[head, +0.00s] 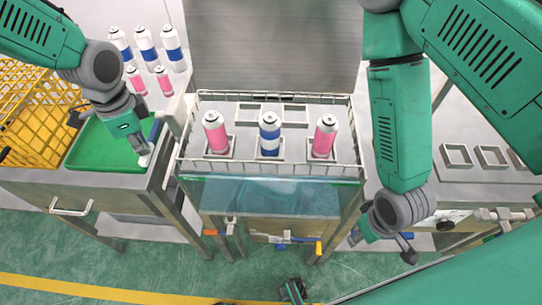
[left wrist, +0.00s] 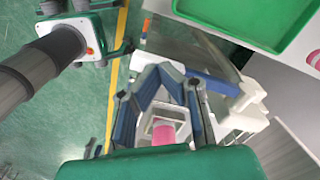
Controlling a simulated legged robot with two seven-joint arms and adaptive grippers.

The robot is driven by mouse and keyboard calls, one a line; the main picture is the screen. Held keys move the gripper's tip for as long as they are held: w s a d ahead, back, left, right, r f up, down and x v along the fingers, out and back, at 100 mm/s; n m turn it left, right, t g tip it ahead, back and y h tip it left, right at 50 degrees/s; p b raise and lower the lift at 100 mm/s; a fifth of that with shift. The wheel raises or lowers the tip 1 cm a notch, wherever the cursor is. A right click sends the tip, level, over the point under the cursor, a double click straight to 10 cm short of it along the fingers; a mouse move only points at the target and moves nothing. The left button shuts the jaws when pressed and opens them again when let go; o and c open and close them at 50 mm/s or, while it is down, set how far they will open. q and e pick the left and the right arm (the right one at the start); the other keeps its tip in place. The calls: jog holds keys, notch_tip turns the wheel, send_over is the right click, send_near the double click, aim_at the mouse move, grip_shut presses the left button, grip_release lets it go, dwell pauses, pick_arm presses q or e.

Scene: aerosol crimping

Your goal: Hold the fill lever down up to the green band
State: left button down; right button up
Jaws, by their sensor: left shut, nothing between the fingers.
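A white fitting (head: 179,116) stands at the left side of the caged station; it also shows in the left wrist view (left wrist: 250,100). I cannot tell whether it is the fill lever, and I see no clear green band. My left gripper (head: 145,157) is shut and empty, over the right edge of the green tray, left of the station. Its blue-padded fingers show in the left wrist view (left wrist: 160,92), with a pink can (left wrist: 163,133) in view near them. My right gripper (head: 388,245) is low, right of the station, partly hidden by its wrist; its jaws are unclear.
The station's wire cage (head: 345,170) encloses two pink cans and a blue-banded can (head: 270,134) in square holders. Several cans stand at the back left. A green tray (head: 85,155) and yellow crate (head: 25,110) are left. Orange and blue handles (head: 300,241) sit below.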

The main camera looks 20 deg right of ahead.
dwell(0.3)
pick_arm(q)
notch_tip(320, 180, up, 9)
jog(key=p, duration=0.7)
jog(key=shift+p, duration=0.35)
